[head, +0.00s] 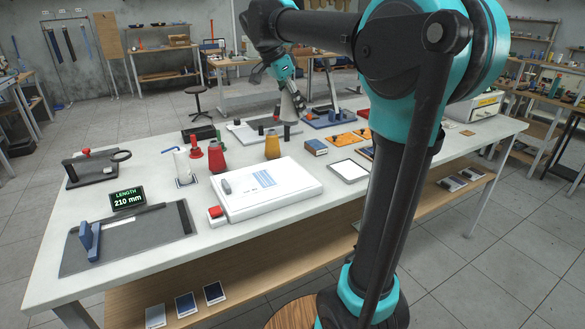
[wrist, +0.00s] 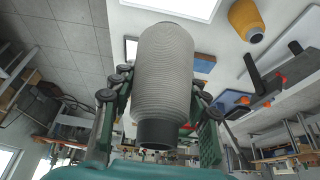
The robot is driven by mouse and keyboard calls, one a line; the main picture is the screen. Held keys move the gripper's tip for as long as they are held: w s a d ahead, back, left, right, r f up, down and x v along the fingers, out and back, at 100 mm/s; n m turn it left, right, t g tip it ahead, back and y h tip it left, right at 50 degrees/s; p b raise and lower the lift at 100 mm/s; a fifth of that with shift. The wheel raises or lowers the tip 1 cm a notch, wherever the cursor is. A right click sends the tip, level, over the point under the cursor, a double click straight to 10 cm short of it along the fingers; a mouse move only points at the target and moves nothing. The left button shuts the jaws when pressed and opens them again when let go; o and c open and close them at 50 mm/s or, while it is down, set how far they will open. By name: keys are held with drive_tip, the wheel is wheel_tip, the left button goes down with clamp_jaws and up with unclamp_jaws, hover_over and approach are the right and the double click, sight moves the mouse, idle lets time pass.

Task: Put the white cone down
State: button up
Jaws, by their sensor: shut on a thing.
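The white cone (wrist: 165,70), a ribbed off-white yarn cone with a dark end, is between the fingers of my gripper (wrist: 158,100) in the wrist view. My gripper (head: 284,80) is shut on it. In the head view the cone (head: 289,107) hangs from my gripper with its wide end down, over the back middle of the table (head: 120,258). I cannot tell how far its lower end is above the grey plate (head: 241,134) there.
A red cone (head: 216,158) and a yellow cone (head: 272,148) stand in front of it. A white cylinder (head: 183,170) stands at left. A blue-based fixture (head: 325,119) lies close on the right. Bare tabletop shows at left.

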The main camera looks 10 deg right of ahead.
wheel_tip(320, 180, down, 17)
drive_tip(key=shift+f, duration=0.2)
drive_tip(key=shift+f, duration=0.1)
idle(0.4)
drive_tip(key=o, duration=1.3)
drive_tip(key=shift+c, duration=0.2)
drive_tip(key=v, duration=1.2)
